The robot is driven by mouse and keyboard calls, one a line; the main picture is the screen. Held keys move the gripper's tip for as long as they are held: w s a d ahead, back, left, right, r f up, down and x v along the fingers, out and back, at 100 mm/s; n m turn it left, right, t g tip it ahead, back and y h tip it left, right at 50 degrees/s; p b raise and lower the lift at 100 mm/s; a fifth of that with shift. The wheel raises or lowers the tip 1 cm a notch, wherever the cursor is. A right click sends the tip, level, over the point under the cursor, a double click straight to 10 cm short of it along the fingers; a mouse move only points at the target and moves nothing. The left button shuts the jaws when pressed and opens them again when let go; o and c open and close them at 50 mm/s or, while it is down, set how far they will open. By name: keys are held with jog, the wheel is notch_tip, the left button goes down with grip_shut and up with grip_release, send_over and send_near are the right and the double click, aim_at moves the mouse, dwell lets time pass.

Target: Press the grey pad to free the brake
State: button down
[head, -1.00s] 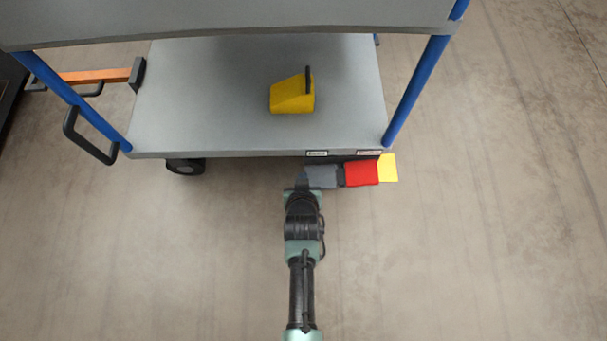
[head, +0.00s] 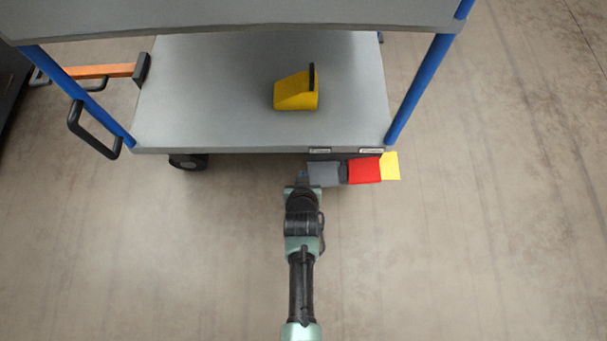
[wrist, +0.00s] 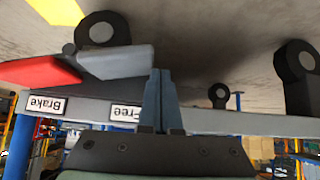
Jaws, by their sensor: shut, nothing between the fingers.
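The grey pad (head: 323,174) sticks out low at the front edge of the cart, left of a red pad (head: 364,171). In the wrist view the grey pad (wrist: 115,62) lies just left of my fingertips, with the red pad (wrist: 38,72) farther left. My gripper (head: 302,177) is shut and empty beside the grey pad's left end in the head view. The closed fingers (wrist: 160,75) come close to the pad's edge; I cannot tell whether they touch it. A "Free" label (wrist: 125,112) sits by the grey pad, a "Brake" label (wrist: 46,104) by the red one.
A yellow patch (head: 390,166) lies right of the red pad. A caster (head: 188,161) shows at left. The floor in front is clear.

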jog(key=s+a+r+p, duration=0.2)
jog(key=s+r+p, duration=0.5)
jog(key=r+p, duration=0.2)
jog(key=shift+a+r, duration=0.15)
jog(key=shift+r, duration=0.65)
